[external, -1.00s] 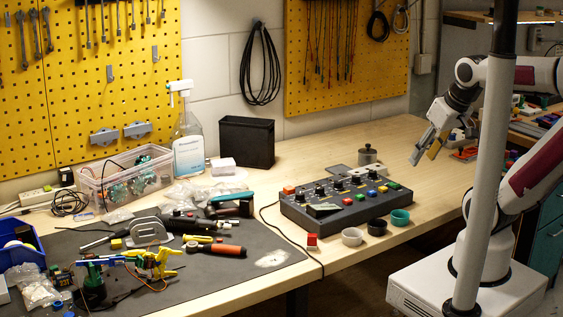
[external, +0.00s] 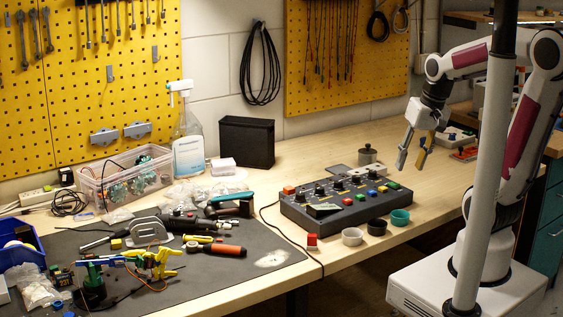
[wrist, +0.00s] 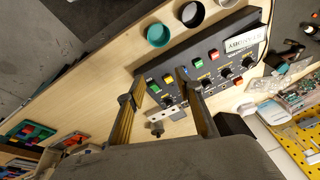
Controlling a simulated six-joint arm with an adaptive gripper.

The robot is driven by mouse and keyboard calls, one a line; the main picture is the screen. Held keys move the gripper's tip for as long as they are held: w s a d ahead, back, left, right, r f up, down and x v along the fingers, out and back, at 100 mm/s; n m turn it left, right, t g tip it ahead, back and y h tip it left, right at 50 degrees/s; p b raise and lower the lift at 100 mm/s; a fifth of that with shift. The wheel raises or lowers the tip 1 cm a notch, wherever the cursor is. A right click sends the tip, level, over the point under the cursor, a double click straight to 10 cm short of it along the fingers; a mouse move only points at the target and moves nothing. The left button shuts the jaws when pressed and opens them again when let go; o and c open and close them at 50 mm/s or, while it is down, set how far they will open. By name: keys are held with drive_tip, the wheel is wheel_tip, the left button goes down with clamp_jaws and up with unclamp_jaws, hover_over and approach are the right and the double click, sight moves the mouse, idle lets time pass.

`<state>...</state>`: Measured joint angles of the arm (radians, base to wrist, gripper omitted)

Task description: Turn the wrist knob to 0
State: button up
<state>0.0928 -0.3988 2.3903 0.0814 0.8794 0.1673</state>
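The dark control box (external: 338,213) sits on the wooden bench, with a row of black knobs along its back and coloured buttons in front. It also shows in the wrist view (wrist: 230,38), where one knob (wrist: 167,101) appears between my fingers and others lie to the right. Their labels are too small to read, so I cannot tell which is the wrist knob. My gripper (external: 412,166) is open and empty, pointing down above the bench, beyond the box's right end. In the wrist view my gripper (wrist: 161,82) has its fingers spread, touching no knob.
White, black and teal cups (external: 400,217) stand along the box's front edge. A small grey lidded pot (external: 367,155) stands behind the box. A red button block (external: 312,240) sits at the front left.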

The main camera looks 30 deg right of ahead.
sight(356, 176)
drive_tip(key=w+f+m, duration=0.1)
drive_tip(key=w+m, duration=0.2)
drive_tip(key=m, duration=0.1)
drive_tip(key=w+f+m+y, duration=0.1)
drive_tip(key=w+m, duration=0.2)
drive_tip(key=m, duration=0.1)
drive_tip(key=w+f+m, duration=0.1)
drive_tip(key=w+m, duration=0.3)
drive_tip(key=shift+f+m+g, duration=0.2)
drive_tip(key=shift+m+g, duration=0.1)
drive_tip(key=shift+m, duration=0.1)
drive_tip(key=shift+w+f+m+y, duration=0.15)
drive_tip(key=shift+w+m+y, duration=0.2)
drive_tip(key=shift+m, duration=0.25)
drive_tip(key=w+m, duration=0.2)
drive_tip(key=m, duration=0.1)
drive_tip(key=shift+w+m, duration=0.15)
drive_tip(key=shift+m, duration=0.15)
drive_tip(key=shift+w+a+m, duration=0.1)
drive_tip(key=shift+w+m, duration=0.55)
drive_tip(key=shift+m, duration=0.55)
drive_tip(key=shift+w+a+r+m+t+y, duration=0.1)
drive_tip(key=shift+w+r+m+t, duration=0.15)
drive_tip(key=shift+m, duration=0.7)
drive_tip(key=shift+w+d+r+m+t+y, duration=0.15)
drive_tip(key=shift+w+r+m, duration=0.1)
drive_tip(key=shift+m, duration=0.75)
drive_tip(key=shift+w+a+r+m+t, duration=0.15)
drive_tip(key=shift+w+r+m+t, duration=0.1)
drive_tip(key=shift+m, duration=0.7)
